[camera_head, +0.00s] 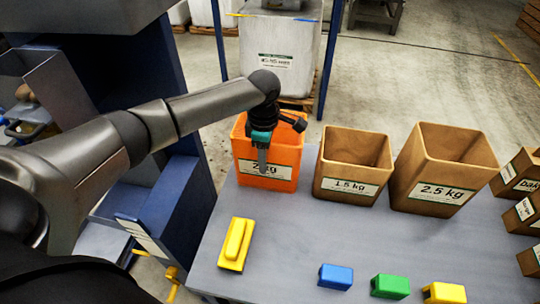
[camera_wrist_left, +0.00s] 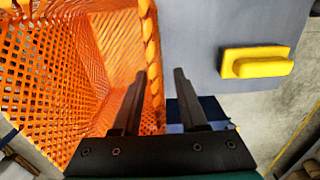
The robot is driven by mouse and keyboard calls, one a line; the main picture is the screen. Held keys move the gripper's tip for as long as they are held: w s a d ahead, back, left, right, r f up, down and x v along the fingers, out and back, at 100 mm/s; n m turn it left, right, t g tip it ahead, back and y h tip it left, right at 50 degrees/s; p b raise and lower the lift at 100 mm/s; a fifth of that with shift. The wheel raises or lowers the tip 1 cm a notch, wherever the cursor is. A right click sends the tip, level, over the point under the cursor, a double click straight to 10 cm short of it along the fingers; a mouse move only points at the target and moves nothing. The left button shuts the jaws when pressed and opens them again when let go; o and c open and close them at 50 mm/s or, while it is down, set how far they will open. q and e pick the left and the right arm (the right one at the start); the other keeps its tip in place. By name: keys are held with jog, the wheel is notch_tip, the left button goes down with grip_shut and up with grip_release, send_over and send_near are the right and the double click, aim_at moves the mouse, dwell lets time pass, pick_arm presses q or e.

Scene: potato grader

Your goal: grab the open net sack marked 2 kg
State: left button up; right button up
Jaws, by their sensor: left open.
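The orange open net sack marked 2 kg (camera_head: 284,172) stands upright at the left of the grey table's far edge. In the left wrist view the sack (camera_wrist_left: 95,60) shows its open mouth, mesh walls and thick rim. My left gripper (camera_head: 262,160) is over the sack's near side, partly covering its label. In the left wrist view my left gripper (camera_wrist_left: 160,75) is open, one finger on the mouth side of the rim and the other outside it. I cannot tell whether either finger touches the sack. My right gripper is not in view.
Brown sacks marked 1.5 kg (camera_head: 348,187) and 2.5 kg (camera_head: 432,190) stand to the right. A yellow block-like object (camera_head: 236,245) lies near the table's left edge, with blue (camera_head: 335,277), green (camera_head: 390,286) and yellow (camera_head: 444,293) pieces in front. The middle of the table (camera_head: 310,235) is clear.

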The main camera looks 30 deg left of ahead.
pick_arm(q)
jog(key=shift+c, duration=0.2)
grip_shut()
dwell(1.1)
